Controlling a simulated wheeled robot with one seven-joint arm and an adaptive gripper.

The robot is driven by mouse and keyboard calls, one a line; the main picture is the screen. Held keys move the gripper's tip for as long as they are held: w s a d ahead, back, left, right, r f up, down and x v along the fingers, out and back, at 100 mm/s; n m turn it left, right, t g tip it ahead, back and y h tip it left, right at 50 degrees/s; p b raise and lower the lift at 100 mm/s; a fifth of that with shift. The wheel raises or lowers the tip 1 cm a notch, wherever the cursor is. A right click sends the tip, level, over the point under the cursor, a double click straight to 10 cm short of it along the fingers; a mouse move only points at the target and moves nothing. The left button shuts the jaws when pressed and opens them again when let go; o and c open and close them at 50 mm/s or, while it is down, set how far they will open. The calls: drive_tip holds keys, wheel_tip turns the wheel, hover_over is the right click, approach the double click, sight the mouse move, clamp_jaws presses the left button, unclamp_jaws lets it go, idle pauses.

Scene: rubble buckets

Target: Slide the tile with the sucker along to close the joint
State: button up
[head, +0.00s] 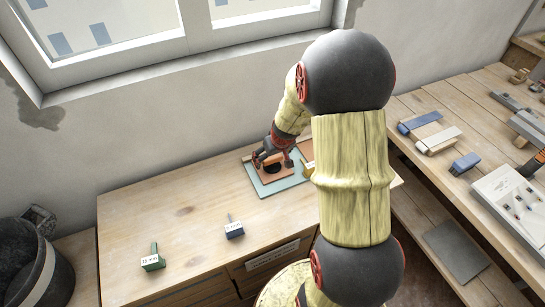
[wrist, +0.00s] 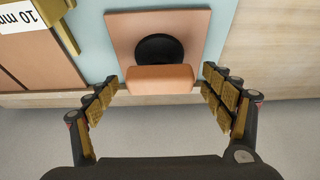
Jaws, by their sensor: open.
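A terracotta tile (wrist: 122,22) lies on a pale teal board (wrist: 92,40). On it sits the sucker, with a black round cup (wrist: 158,50) and a terracotta bar handle (wrist: 160,79). My gripper (wrist: 160,76) is open, its fingers on either side of the handle with a visible gap at each side. In the head view my gripper (head: 272,160) is over the tile, largely hiding the sucker. Further terracotta tiles (wrist: 40,62) lie to the left in the wrist view. A brass piece labelled "10 mm" (wrist: 60,30) is there, with teal showing between it and the sucker's tile.
A dark bucket (head: 28,262) is at the left. Another bench at the right holds blocks and a white tray (head: 508,200). The window wall is behind the board.

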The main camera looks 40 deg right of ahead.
drive_tip(key=shift+c, duration=0.6)
drive_tip(key=c, duration=1.3)
drive_tip(key=shift+c, duration=0.5)
